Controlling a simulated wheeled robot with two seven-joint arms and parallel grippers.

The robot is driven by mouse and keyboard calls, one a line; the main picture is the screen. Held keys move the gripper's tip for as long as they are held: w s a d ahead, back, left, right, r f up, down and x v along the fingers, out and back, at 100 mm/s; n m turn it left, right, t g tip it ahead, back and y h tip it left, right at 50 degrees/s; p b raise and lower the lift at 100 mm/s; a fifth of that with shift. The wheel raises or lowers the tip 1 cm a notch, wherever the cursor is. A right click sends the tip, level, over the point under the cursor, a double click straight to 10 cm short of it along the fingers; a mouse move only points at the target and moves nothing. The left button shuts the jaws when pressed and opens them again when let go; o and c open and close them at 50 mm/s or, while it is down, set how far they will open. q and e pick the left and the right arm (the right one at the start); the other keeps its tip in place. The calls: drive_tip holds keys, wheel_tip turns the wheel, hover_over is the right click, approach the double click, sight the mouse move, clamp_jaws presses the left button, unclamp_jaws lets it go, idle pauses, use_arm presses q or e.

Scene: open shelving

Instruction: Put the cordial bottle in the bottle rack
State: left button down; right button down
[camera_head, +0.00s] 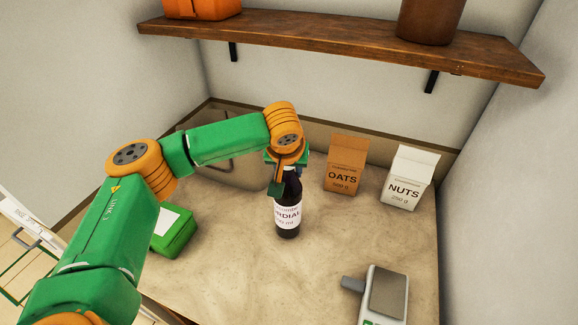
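The cordial bottle (288,213) is dark with a white label and stands upright on the stone-coloured worktop, near its middle. My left gripper (283,180) comes down at the bottle's neck, with a green finger in front of it. The arm and wrist hide the far finger, so I cannot tell whether it grips the neck. I cannot clearly make out the bottle rack; green wire bars (18,278) show at the lower left edge, and a thin dark frame (232,170) is partly hidden behind my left arm. My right gripper is out of view.
An oats box (345,165) and a nuts box (409,178) stand at the back right. A scale (387,295) lies at the front right, a green box (175,232) at the left. A wooden shelf (330,40) hangs above.

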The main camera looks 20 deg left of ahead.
use_arm(q)
drive_tip(key=shift+f, duration=0.1)
drive_tip(key=shift+c, duration=2.4)
unclamp_jaws()
drive_tip(key=shift+s, duration=0.15)
